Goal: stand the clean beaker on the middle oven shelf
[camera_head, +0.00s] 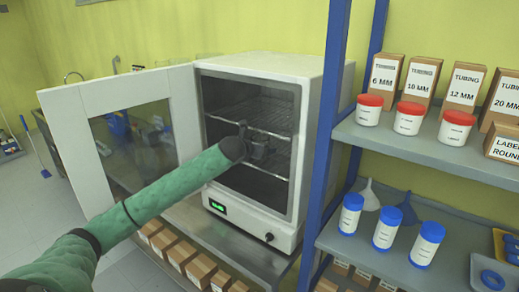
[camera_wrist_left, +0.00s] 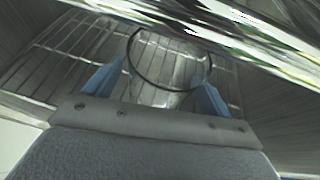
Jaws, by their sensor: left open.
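The oven (camera_head: 312,66) stands with its glass-windowed door (camera_head: 68,135) swung open to the left. Wire shelves (camera_head: 235,108) show inside its chamber. My left arm reaches in through the opening, and my left gripper (camera_head: 262,150) is inside the chamber near a wire shelf. In the left wrist view the clear beaker (camera_wrist_left: 168,95) has its round rim between the two blue fingers of the left gripper (camera_wrist_left: 163,80). The fingers are open on either side of it, over wire rack bars (camera_wrist_left: 65,50). The beaker's base is hidden. My right gripper is not in view.
A blue-framed rack (camera_head: 322,130) stands close on the oven's right, with tubing boxes (camera_head: 421,78), red-lidded jars (camera_head: 409,118) and blue-capped bottles (camera_head: 387,228). Several small boxes (camera_head: 200,268) sit below the oven. The open door borders the left side of the opening.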

